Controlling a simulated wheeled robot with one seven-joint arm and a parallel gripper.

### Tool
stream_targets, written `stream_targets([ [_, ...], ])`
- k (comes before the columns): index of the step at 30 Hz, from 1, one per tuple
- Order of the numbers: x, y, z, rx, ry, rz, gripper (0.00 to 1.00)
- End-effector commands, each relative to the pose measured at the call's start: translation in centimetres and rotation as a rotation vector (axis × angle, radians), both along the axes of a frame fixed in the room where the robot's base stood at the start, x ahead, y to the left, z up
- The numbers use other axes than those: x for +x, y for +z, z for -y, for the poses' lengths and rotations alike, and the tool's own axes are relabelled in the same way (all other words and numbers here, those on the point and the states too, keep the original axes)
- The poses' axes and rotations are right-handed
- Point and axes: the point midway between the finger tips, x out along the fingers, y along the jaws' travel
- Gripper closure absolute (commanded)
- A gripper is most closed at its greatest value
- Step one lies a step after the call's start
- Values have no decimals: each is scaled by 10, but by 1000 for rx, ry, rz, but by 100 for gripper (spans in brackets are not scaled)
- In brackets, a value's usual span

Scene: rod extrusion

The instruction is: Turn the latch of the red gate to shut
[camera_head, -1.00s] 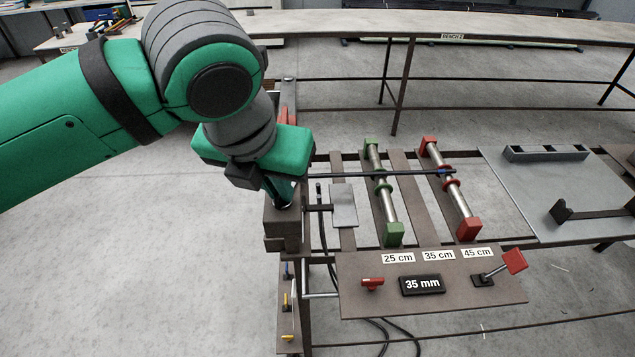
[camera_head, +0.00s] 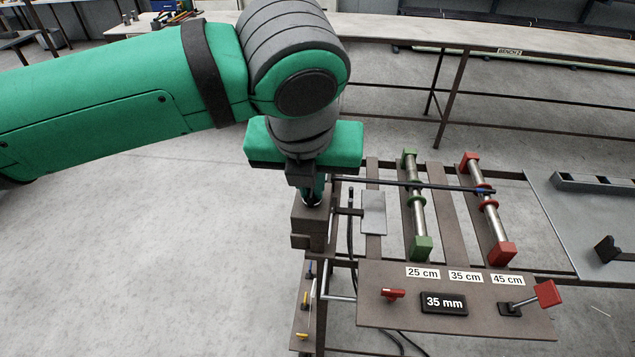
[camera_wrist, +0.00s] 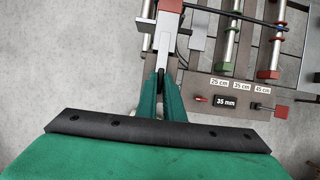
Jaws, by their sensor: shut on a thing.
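The red gate (camera_head: 487,205) is a metal bar with red end blocks and red rings, right of a similar green gate (camera_head: 417,210). A dark rod (camera_head: 400,184) runs across both, and a blue mark on it lies at the red gate. I cannot make out which part is the latch. My gripper (camera_head: 312,202) points down at the brown machine block (camera_head: 308,228), left of both gates. In the wrist view its fingers (camera_wrist: 160,76) are closed on a small dark part at the end of a pale column (camera_wrist: 165,32). The grip is partly hidden.
A front panel (camera_head: 455,325) bears a red knob (camera_head: 392,295), a "35 mm" display (camera_head: 444,302) and a red-ended lever (camera_head: 546,293). Length labels sit above them. A grey table (camera_head: 555,235) stands right. The floor at left is clear.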

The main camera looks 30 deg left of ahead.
Motion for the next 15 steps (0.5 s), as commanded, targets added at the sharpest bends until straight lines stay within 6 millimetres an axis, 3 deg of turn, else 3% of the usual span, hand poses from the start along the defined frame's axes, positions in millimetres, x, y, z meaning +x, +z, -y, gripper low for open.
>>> stream_targets([
  [7,-1,-1,-1,0,4,-3,100],
  [10,-1,-1,-1,0,3,-2,73],
  [15,0,0,0,0,0,-1,73],
])
